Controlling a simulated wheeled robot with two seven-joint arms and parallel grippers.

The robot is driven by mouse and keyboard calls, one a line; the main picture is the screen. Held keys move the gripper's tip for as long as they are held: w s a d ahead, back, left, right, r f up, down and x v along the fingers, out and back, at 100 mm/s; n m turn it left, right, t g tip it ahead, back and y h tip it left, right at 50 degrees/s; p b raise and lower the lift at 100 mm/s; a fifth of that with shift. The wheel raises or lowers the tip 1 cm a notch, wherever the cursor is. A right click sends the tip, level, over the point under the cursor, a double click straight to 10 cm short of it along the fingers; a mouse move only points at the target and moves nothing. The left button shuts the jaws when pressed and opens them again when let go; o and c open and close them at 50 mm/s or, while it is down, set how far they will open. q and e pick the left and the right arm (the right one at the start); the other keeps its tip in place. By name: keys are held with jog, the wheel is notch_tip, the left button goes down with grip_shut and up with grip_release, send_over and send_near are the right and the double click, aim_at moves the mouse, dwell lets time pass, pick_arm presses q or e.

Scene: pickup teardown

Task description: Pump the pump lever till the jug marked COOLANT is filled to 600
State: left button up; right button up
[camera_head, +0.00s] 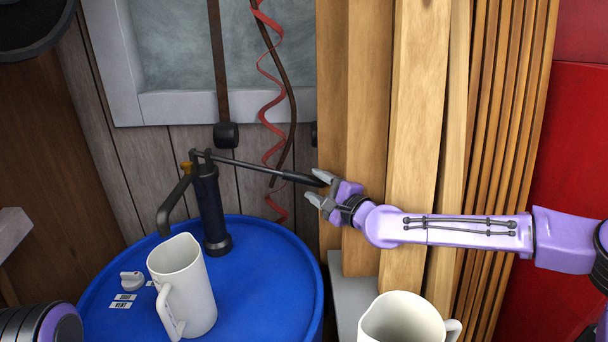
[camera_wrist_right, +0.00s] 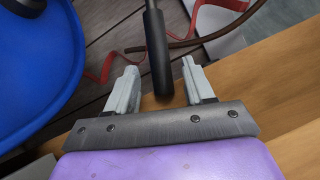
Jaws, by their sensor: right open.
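The pump (camera_head: 210,205) is dark and stands upright on the blue drum. Its pump lever (camera_head: 270,170) runs right from the pump head, ending in a black grip. My right gripper (camera_head: 322,188) is at the grip's end. In the right wrist view the grip (camera_wrist_right: 158,60) lies between the open fingers of the right gripper (camera_wrist_right: 157,85). A white jug (camera_head: 186,285) stands on the drum below the spout, and another white jug (camera_head: 402,320) stands at the lower right. No COOLANT mark or fill level is visible on either. My left gripper is not in view.
The blue drum (camera_head: 262,290) bears a small knob (camera_head: 132,281) and two labels; one reads VENT. Wooden boards (camera_head: 415,120) stand right behind my right gripper. A red coiled hose (camera_head: 268,100) hangs behind the lever. A red panel (camera_head: 575,130) is at far right.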

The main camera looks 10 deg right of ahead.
aim_at(303, 177)
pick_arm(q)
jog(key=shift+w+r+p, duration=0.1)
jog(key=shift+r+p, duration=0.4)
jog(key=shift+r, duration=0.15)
pick_arm(e)
jog(key=x, duration=0.6)
